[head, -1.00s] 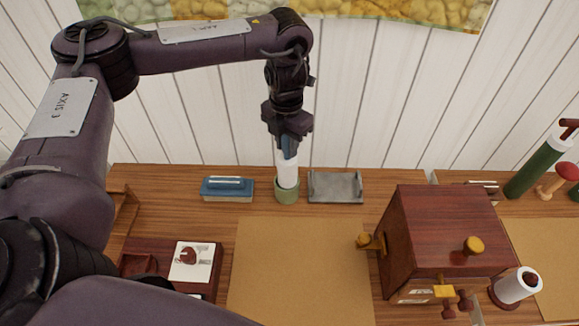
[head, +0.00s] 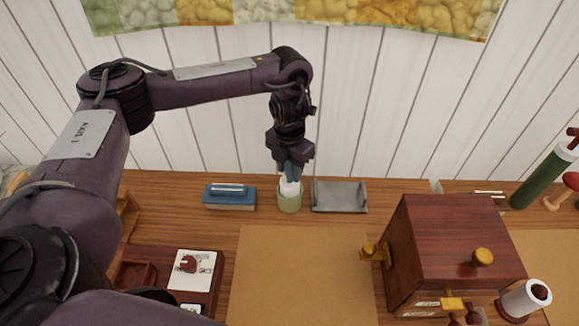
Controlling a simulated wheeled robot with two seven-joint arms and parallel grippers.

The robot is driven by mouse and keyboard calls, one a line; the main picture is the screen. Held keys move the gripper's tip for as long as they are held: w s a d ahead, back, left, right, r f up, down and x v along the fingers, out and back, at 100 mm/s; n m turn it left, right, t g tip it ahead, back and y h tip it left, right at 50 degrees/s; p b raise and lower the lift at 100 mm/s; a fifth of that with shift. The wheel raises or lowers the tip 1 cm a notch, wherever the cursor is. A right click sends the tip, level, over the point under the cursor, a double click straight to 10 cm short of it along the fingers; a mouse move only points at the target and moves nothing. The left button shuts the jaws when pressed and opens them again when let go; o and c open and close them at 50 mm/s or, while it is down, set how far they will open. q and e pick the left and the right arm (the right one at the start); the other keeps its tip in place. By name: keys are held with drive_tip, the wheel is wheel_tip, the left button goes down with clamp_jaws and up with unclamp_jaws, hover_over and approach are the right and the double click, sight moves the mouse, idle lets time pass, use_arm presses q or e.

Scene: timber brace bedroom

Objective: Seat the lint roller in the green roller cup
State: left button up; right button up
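The green roller cup (head: 289,204) stands upright at the back of the wooden desk. The white lint roller (head: 290,187) is upright, with its lower part inside the cup and a short white section showing above the rim. My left gripper (head: 291,172) is right above the cup, pointing down, with its fingers closed around the top of the roller. The grip is small in the picture and the fingers partly hide the roller's upper end. My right gripper is not seen.
A blue-topped block (head: 229,196) stands left of the cup and a grey tray (head: 339,197) close on its right. A dark red wooden cabinet (head: 440,235) fills the right front. A tan mat (head: 300,275) lies clear in the middle. The plank wall is close behind.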

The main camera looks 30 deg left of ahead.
use_arm(q)
drive_tip(key=shift+o, duration=1)
drive_tip(key=shift+r, duration=0.25)
wheel_tip(320, 180, up, 11)
drive_tip(key=shift+f+p, duration=0.1)
drive_tip(key=shift+p, duration=0.9)
drive_tip(key=shift+r, duration=0.55)
